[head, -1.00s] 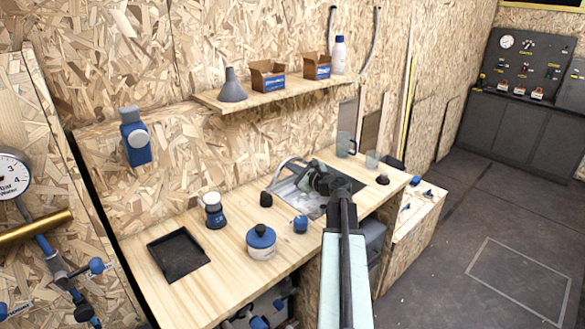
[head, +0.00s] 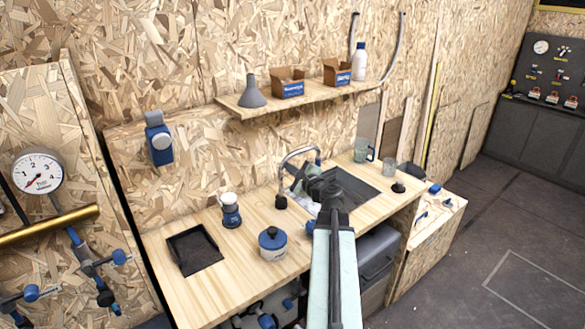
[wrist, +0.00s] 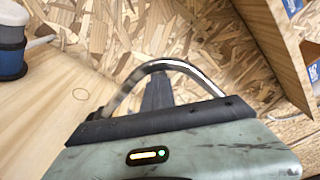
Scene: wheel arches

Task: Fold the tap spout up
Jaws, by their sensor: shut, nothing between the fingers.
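The tap spout (head: 301,151) is a chrome arch at the back edge of the sink (head: 358,191), raised above the bench. In the wrist view the spout (wrist: 165,65) curves across the picture just beyond my gripper (wrist: 157,88). My gripper (head: 296,172) is shut and empty. Its tips sit under the arch, within the loop in the wrist view; whether they touch the tube I cannot tell. My arm and gripper hide part of the sink and the spout's lower part.
A blue-and-white pot (head: 272,243), a blue-and-white jar (head: 231,212) and a black tray (head: 194,251) stand left on the bench. Glass cups (head: 390,168) stand right of the sink. A shelf (head: 235,108) with boxes hangs above. The floor on the right is clear.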

